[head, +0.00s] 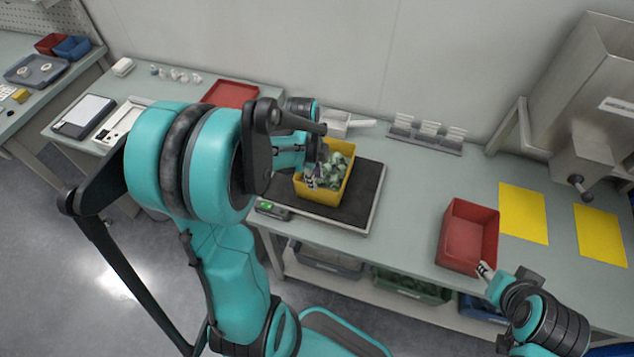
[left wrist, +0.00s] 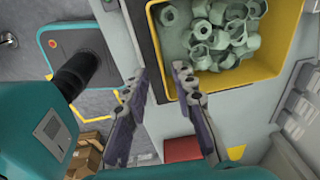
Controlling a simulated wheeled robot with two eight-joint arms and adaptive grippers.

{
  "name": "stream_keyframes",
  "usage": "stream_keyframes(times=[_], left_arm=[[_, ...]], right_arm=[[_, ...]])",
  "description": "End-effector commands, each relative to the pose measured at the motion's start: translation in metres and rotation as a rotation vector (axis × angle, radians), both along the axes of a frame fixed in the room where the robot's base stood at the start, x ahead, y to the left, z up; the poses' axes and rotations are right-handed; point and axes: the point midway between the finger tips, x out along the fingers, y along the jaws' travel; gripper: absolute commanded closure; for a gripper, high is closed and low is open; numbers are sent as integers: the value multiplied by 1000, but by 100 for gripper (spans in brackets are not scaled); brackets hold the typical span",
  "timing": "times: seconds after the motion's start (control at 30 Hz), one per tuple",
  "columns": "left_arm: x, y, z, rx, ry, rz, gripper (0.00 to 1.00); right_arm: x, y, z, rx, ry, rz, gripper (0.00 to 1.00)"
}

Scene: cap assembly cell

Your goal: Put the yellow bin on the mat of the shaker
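The yellow bin (head: 330,196), filled with pale green ring-shaped caps, is over the dark mat (head: 368,193) of the flat shaker, towards its left side. It looks upright; I cannot tell whether its base fully touches the mat. My left gripper (head: 313,172) is at the bin's left part and partly hides it. In the left wrist view my left gripper (left wrist: 161,72) has its two fingers apart, near the yellow bin's (left wrist: 268,75) wall. My right gripper (head: 486,270) is at the front right corner of a red bin; its finger gap is not clear.
The empty red bin (head: 468,237) stands right of the shaker, beside two yellow sheets (head: 523,213). A red tray (head: 231,94) lies behind my left arm. Bench surface (head: 415,190) between shaker and red bin is clear.

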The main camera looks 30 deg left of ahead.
Motion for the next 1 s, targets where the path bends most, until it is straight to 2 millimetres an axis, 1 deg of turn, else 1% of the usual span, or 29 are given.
stream_keyframes(times=[0.03,0.1,0.2,0.33,0.47,0.57,0.6,0.73,0.8,0.9,1.0], left_arm=[[-1,1,14,0,0,0,74],[-2,2,27,0,0,0,74],[-3,3,40,0,0,0,74],[-4,3,50,1,-2,6,74],[-9,-10,64,11,-31,107,74],[-17,-31,82,12,-91,287,74],[-22,-41,90,7,-123,379,74],[-40,-73,113,-61,-240,696,74],[-49,-87,121,-122,-296,853,74],[-61,-103,128,-222,-355,1038,74],[-69,-113,132,-311,-388,1172,74]], right_arm=[[0,0,7,0,0,0,60],[0,0,11,0,0,0,60],[0,0,14,0,0,0,60],[0,0,16,0,0,0,60],[0,0,16,0,0,0,60],[0,0,16,0,0,0,60],[0,0,16,0,0,0,60],[0,0,16,0,0,0,60],[0,0,16,0,0,0,60],[0,0,16,0,0,0,60],[0,0,16,0,0,0,60]])
